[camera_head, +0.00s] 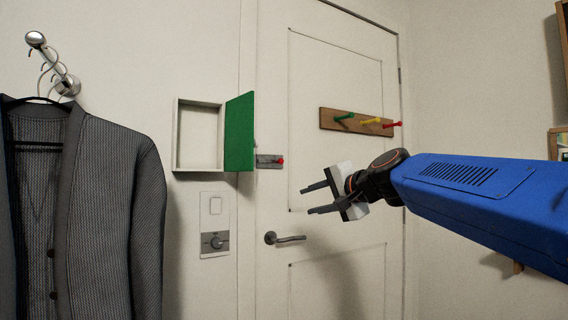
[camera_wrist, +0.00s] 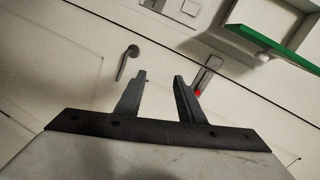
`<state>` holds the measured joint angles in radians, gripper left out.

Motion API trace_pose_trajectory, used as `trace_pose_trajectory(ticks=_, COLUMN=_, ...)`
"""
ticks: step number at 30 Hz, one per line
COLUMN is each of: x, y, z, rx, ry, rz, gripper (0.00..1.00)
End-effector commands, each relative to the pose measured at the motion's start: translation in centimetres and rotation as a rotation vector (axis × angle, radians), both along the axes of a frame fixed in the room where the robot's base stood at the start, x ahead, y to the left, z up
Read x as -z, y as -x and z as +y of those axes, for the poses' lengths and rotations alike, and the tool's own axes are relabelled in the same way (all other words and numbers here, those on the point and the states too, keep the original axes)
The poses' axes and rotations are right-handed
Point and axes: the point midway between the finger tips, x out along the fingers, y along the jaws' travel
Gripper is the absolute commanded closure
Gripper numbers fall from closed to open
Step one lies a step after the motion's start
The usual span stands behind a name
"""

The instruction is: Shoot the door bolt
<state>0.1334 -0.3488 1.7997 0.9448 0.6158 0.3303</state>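The door bolt (camera_head: 268,161) is a small grey metal plate with a red knob (camera_head: 280,161), mounted near the left edge of the white door (camera_head: 340,80). In the wrist view the bolt (camera_wrist: 208,72) and its red knob (camera_wrist: 197,93) show just beyond and right of the right finger, which stands close beside the knob in the picture. My gripper (camera_head: 306,201) is open and empty. In the head view its fingers point left, below and right of the bolt. I see no contact with the bolt. How far the bolt is slid I cannot tell.
A wall box (camera_head: 200,103) with an open green door (camera_head: 240,132) juts out left of the bolt. A lever handle (camera_head: 285,238) is below it. A peg rack (camera_head: 350,122) is on the door. A switch panel (camera_head: 214,225) and a hanging grey cardigan (camera_head: 85,200) are left.

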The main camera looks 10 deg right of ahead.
Motion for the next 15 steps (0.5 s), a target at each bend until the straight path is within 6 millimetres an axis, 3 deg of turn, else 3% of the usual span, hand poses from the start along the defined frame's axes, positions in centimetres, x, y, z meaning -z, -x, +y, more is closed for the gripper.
trace_pose_trajectory(ticks=1, x=-2.8, y=-1.8, z=-0.7, rx=0.023, ry=-0.070, rz=-0.032, gripper=0.65)
trace_pose_trajectory(ticks=3, x=-6.0, y=-3.6, z=-1.5, rx=0.048, ry=-0.162, rz=-0.071, gripper=0.65)
trace_pose_trajectory(ticks=6, x=-9.2, y=-5.2, z=-2.4, rx=0.073, ry=-0.258, rz=-0.110, gripper=0.65)
trace_pose_trajectory(ticks=10, x=-11.2, y=-6.2, z=-3.1, rx=0.086, ry=-0.320, rz=-0.135, gripper=0.65)
trace_pose_trajectory(ticks=15, x=-11.4, y=-7.4, z=-2.8, rx=0.087, ry=-0.332, rz=-0.137, gripper=0.65)
